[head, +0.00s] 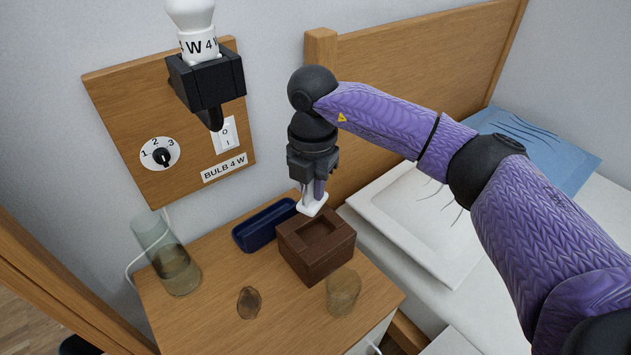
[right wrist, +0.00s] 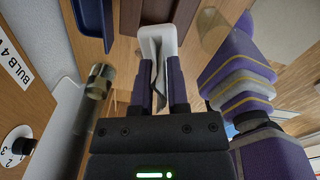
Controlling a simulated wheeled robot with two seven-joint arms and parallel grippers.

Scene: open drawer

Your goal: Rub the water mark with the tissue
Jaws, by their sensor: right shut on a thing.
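Whether the tissue touches the box is unclear. The water mark lies lower left of the gripper, apart from it. In the right wrist view the tissue (right wrist: 157,42) sits between the purple fingertips (right wrist: 161,85). My left gripper is not in view.
A tall glass (head: 168,258) stands at the left, an amber glass (head: 343,292) right of the mark. A wall board (head: 125,100) carries a lamp holder with a bulb (head: 192,20). The bed is at right.

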